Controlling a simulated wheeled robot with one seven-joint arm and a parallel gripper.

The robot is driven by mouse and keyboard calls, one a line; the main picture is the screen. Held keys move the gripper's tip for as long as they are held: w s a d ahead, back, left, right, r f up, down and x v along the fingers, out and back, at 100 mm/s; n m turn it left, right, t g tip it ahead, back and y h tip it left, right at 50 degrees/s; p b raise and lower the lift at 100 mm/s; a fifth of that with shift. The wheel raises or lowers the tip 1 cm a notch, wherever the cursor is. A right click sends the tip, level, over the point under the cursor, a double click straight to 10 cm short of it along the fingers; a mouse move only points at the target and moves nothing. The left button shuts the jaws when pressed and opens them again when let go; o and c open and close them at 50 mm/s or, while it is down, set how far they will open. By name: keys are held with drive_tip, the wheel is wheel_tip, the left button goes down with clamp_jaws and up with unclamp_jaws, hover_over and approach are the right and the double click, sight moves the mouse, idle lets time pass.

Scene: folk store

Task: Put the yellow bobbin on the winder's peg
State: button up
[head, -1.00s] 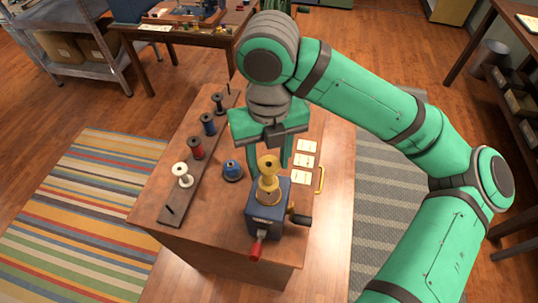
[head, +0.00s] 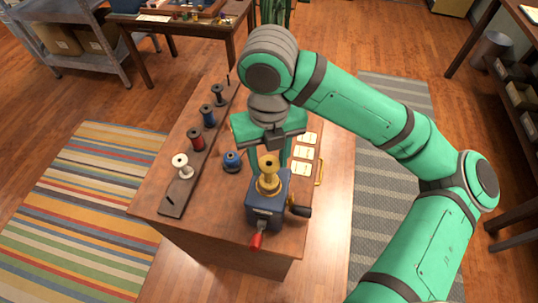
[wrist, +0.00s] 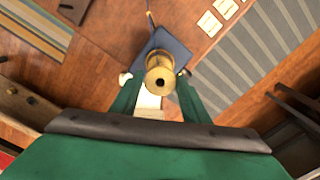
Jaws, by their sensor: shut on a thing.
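The yellow bobbin (head: 268,171) is upright at the top of the winder (head: 263,206), a dark blue box with a red handle and a dark side knob. My gripper (head: 268,176) reaches down from behind with its fingers around the bobbin, shut on it. In the wrist view the bobbin (wrist: 160,76) is between my fingertips (wrist: 155,76), with the blue winder (wrist: 166,43) beyond and partly hidden. The peg is hidden, so I cannot tell how far the bobbin sits over it.
A blue bobbin (head: 232,162) stands on the table left of the winder. A long dark rack (head: 178,199) at the left holds several bobbins. Pale cards (head: 302,169) and a yellow bar handle (head: 320,172) are at the right. Bare tabletop lies in front of the rack.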

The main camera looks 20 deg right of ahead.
drive_tip(key=shift+f, duration=0.55)
drive_tip(key=o, duration=0.8)
drive_tip(key=shift+o, duration=0.2)
wheel_tip(320, 180, up, 11)
drive_tip(key=shift+s+f, duration=0.1)
drive_tip(key=shift+f, duration=0.05)
idle(0.4)
